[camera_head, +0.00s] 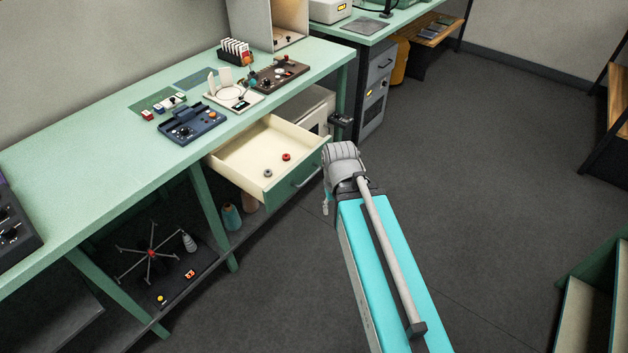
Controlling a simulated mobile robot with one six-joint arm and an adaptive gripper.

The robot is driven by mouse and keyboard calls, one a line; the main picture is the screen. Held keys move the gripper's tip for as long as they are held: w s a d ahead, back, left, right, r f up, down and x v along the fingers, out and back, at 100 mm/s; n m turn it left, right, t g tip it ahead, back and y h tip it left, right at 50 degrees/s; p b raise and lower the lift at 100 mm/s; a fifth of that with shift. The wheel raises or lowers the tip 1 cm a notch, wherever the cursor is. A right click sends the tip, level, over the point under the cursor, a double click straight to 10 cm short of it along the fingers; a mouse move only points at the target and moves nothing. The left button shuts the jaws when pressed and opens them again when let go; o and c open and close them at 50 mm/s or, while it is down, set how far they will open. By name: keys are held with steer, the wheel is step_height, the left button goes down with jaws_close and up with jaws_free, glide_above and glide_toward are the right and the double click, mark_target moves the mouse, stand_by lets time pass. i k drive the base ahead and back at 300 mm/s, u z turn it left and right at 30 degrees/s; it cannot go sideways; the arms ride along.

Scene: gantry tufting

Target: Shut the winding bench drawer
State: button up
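The winding bench drawer (258,155) is pulled well out from under the green bench top (90,186). Its inside is cream and its front panel (294,182) is green with a handle. A red ring-shaped piece (287,157) and a grey one (268,173) lie inside on the drawer floor. My gripper (327,205) is just right of the drawer front, mostly hidden behind my wrist and the turquoise arm. I cannot tell whether it touches the front panel or whether its fingers are open or shut.
Several devices stand on the bench, among them a blue control box (190,124) and a brown panel (279,74). A lower shelf holds a spoked winder (151,254) and a teal cone (231,217). A grey cabinet (374,97) stands behind.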

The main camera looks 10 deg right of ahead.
mark_target(242, 159)
steer(key=z, duration=0.45)
steer(key=k, duration=1.05)
steer(key=z, duration=0.45)
steer(key=i, duration=1.15)
steer(key=u, duration=0.85)
steer(key=i, duration=0.65)
